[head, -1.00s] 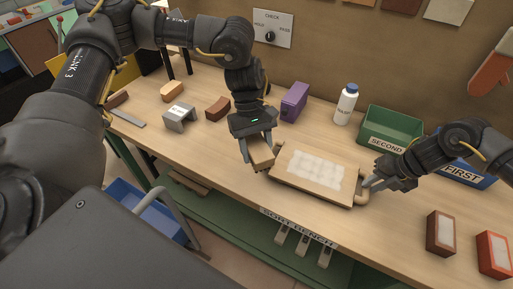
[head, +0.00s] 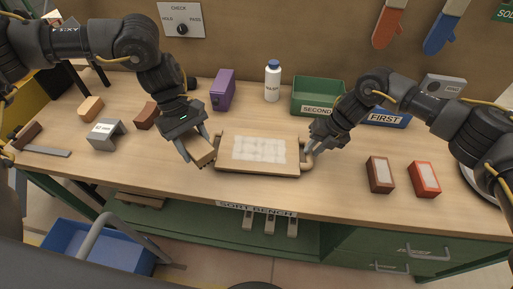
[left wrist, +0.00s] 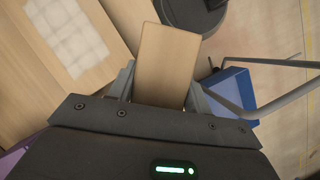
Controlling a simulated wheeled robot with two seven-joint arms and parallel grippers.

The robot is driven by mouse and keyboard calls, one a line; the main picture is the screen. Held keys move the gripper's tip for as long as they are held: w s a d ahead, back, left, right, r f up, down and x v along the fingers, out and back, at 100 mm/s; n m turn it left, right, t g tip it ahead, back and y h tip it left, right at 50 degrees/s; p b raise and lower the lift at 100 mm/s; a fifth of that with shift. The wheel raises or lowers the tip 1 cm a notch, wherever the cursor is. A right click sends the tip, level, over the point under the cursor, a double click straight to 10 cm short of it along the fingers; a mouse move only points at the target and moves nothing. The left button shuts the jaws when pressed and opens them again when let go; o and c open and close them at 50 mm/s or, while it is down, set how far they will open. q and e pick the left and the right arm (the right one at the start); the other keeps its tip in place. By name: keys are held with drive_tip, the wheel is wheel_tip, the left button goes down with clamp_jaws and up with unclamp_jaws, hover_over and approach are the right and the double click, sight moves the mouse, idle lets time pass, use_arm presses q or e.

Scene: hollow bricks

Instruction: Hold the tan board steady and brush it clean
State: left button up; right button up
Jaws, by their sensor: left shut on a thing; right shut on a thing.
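The tan board (head: 292,162) lies flat near the bench's front edge, with a whitish, blotchy patch (head: 258,149) on its top. My right gripper (head: 312,149) is shut on the board's right-hand handle (head: 306,162). My left gripper (head: 198,147) is shut on a tan wooden block, seemingly the brush (head: 202,154), just left of the board. In the left wrist view the brush (left wrist: 167,62) sits between the jaws, and the board (left wrist: 112,45) with its patch lies to its left. The brush's underside is hidden.
A white bottle (head: 272,82), purple box (head: 223,90) and green SECOND bin (head: 318,93) stand behind the board. Two red-brown bricks (head: 380,175) (head: 424,179) stand to the right. A grey bridge-shaped block (head: 105,134) is at left. The bench front edge is close.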

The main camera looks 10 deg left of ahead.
sight(207, 147)
use_arm(q)
drive_tip(key=shift+s+d+f, duration=0.1)
drive_tip(key=shift+d+f, duration=0.05)
drive_tip(key=shift+d, duration=0.1)
drive_tip(key=shift+w+d+f, duration=0.3)
drive_tip(key=shift+w+d, duration=0.05)
drive_tip(key=shift+d, duration=0.2)
drive_tip(key=shift+w+d+f, duration=0.25)
drive_tip(key=shift+w+d, duration=0.1)
drive_tip(key=shift+d, duration=0.15)
drive_tip(key=w+d, duration=0.1)
drive_tip(key=w, duration=0.1)
drive_tip(key=w+d+f, duration=0.1)
drive_tip(key=w+d, duration=0.1)
drive_tip(key=w, duration=0.1)
drive_tip(key=w+d+f, duration=0.1)
drive_tip(key=w, duration=0.1)
drive_tip(key=shift+w+d, duration=0.3)
drive_tip(key=shift+d, duration=0.05)
drive_tip(key=w+d+r, duration=0.2)
drive_tip(key=w, duration=0.5)
drive_tip(key=shift+w, duration=0.4)
